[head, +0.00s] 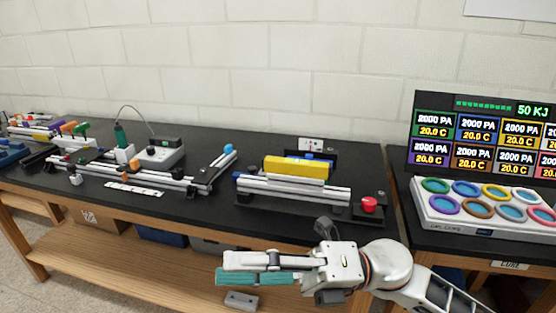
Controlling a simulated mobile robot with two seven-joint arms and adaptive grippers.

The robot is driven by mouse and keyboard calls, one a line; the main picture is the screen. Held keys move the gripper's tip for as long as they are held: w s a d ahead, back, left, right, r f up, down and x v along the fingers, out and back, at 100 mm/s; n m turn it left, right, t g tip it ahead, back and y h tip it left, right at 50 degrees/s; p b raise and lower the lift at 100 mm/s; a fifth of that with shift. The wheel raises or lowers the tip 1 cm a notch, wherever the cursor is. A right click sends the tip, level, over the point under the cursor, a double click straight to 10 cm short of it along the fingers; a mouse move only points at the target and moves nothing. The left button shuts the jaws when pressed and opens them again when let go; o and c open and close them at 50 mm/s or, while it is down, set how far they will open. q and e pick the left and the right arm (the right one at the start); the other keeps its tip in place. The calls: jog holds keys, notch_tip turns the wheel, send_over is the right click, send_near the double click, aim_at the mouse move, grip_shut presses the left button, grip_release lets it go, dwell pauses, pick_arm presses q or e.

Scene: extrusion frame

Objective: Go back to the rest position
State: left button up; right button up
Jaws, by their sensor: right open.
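My right gripper (240,270) shows in the head view at the bottom centre, in front of the bench's front edge and over the lower shelf. Its arm comes in from the lower right. Its fingers point left, one white and one teal, with nothing seen between them; it is open. My left gripper is not in the head view. An extrusion frame assembly (165,175) lies on the black bench at centre left. A fixture with silver rails and a yellow block (297,167) stands on the bench behind my right gripper.
The black bench top (225,218) has a clear front strip. A red button (369,204) sits at the fixture's right. A panel of coloured rings (485,205) and a screen (485,135) stand on the right bench. A wooden shelf (120,258) runs below, with bins behind.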

jog(key=w+d+f+m+t+h, duration=0.4)
jog(key=w+d+f+m+t, duration=0.3)
jog(key=m+t, duration=0.55)
jog(key=w+d+f+m+t+h, duration=0.45)
jog(key=w+f+m+t, duration=0.35)
jog(key=m, duration=0.7)
jog(key=s+d+f+m+g+h, duration=0.1)
jog(key=s+d+f+m+h, duration=0.2)
jog(key=f, duration=0.7)
jog(key=s+d+f+m+g+h, duration=0.2)
jog(key=s+d+f, duration=0.4)
jog(key=f, duration=0.4)
jog(key=s+d+f+m+g+h, duration=0.2)
jog(key=s+d+f+m+h, duration=0.2)
jog(key=f, duration=0.6)
jog(key=s+d+m, duration=0.1)
jog(key=s+m, duration=0.1)
jog(key=s, duration=0.1)
jog(key=shift+f, duration=0.15)
